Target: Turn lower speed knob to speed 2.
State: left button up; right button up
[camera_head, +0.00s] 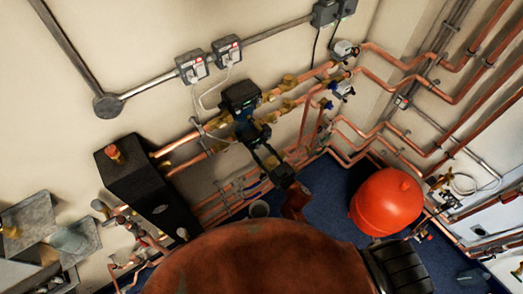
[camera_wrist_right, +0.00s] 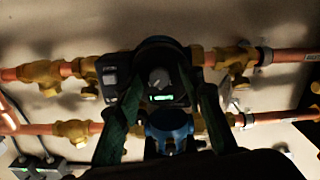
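In the right wrist view a black pump head carries a round grey speed knob (camera_wrist_right: 158,78) above a small lit green display (camera_wrist_right: 160,97). My left gripper is not in view.
Copper pipes with brass valves (camera_wrist_right: 236,60) run across both sides of the pumps. A black box (camera_head: 145,185) stands at the left and a red tank (camera_head: 386,202) at the right. Two switch boxes (camera_head: 191,67) are on the wall above.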

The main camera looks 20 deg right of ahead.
grip_shut()
dwell(0.4)
jog(key=shift+n, duration=0.3)
jog(key=n+b, duration=0.1)
jog(key=n, duration=0.3)
jog(key=shift+f, duration=0.1)
jog(key=shift+n+b, duration=1)
jog(key=shift+n, duration=1)
grip_release()
